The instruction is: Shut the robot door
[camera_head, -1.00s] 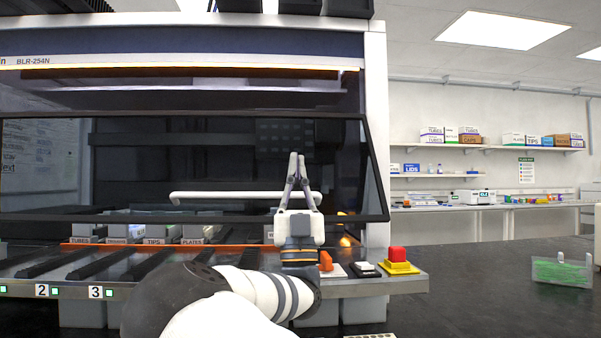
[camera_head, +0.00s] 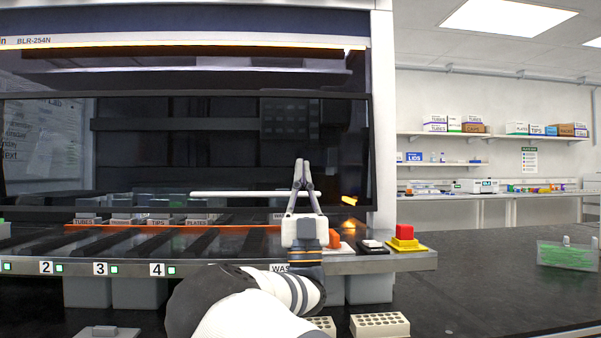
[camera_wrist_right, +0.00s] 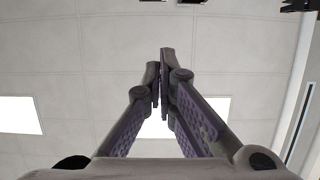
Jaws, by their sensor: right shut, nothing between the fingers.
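The robot door (camera_head: 225,160) is the wide dark-framed glass panel on the front of the machine, with a white bar handle (camera_head: 240,194) low across it. Its bottom edge hangs above the deck, and labelled racks show below it. My right gripper (camera_head: 303,163) points up in front of the door's right part, its fingers together and empty. It overlaps the handle's right end; I cannot tell whether it touches. The right wrist view shows the closed fingers (camera_wrist_right: 162,60) against the ceiling. My left gripper is out of view.
A red button on a yellow base (camera_head: 405,236) and an orange switch (camera_head: 335,238) are on the deck ledge, close right of my wrist. White racks (camera_head: 380,325) are below. A green-filled box (camera_head: 566,254) is on the right bench, which is otherwise mostly clear.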

